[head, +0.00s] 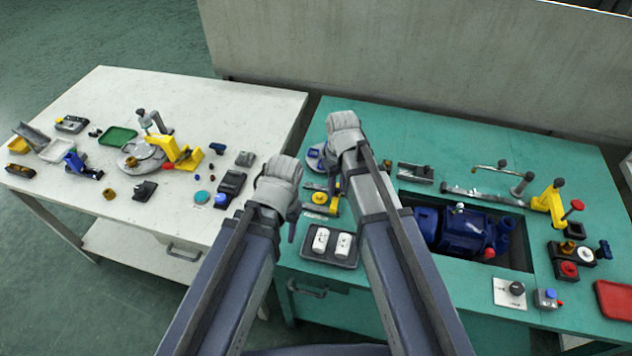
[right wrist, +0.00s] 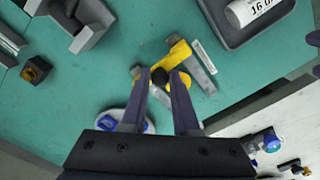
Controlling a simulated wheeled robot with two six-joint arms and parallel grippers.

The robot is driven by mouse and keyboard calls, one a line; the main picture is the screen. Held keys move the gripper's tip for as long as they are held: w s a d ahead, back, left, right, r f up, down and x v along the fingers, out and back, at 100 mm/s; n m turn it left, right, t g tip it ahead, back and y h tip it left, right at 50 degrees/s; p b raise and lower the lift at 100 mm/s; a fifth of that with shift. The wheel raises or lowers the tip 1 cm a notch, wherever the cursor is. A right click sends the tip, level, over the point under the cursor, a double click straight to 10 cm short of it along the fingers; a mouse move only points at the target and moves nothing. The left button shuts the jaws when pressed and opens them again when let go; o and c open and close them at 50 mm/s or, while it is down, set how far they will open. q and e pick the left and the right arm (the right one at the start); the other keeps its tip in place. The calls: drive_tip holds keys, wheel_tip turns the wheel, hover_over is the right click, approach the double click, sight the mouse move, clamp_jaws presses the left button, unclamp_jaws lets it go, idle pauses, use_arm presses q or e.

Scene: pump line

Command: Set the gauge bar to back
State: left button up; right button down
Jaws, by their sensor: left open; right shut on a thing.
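My left gripper (head: 292,226) is open and empty, to the left near the green table's left edge.
A dark tray (head: 327,257) with two white cylinders lies just in front of the gauge. A round base with a blue part (head: 315,155) stands behind it. A blue pump (head: 460,230) sits in a recess to the right. The white table (head: 85,205) at left is crowded.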

use_arm(q)
drive_tip(key=shift+a, duration=0.1)
use_arm(e)
drive_tip(key=shift+s+d, duration=0.25)
drive_tip(key=shift+d, duration=0.4)
drive_tip(key=c, duration=0.7)
unclamp_jaws()
drive_tip(key=shift+d, duration=0.1)
drive_tip(key=shift+o, duration=0.2)
use_arm(q)
wheel_tip(320, 180, up, 8)
drive_tip(key=p, duration=0.7)
drive_tip(key=shift+p, duration=0.4)
use_arm(e)
wheel_tip(320, 180, up, 8)
use_arm(q)
drive_tip(key=shift+f, duration=0.1)
use_arm(e)
drive_tip(key=shift+f, duration=0.1)
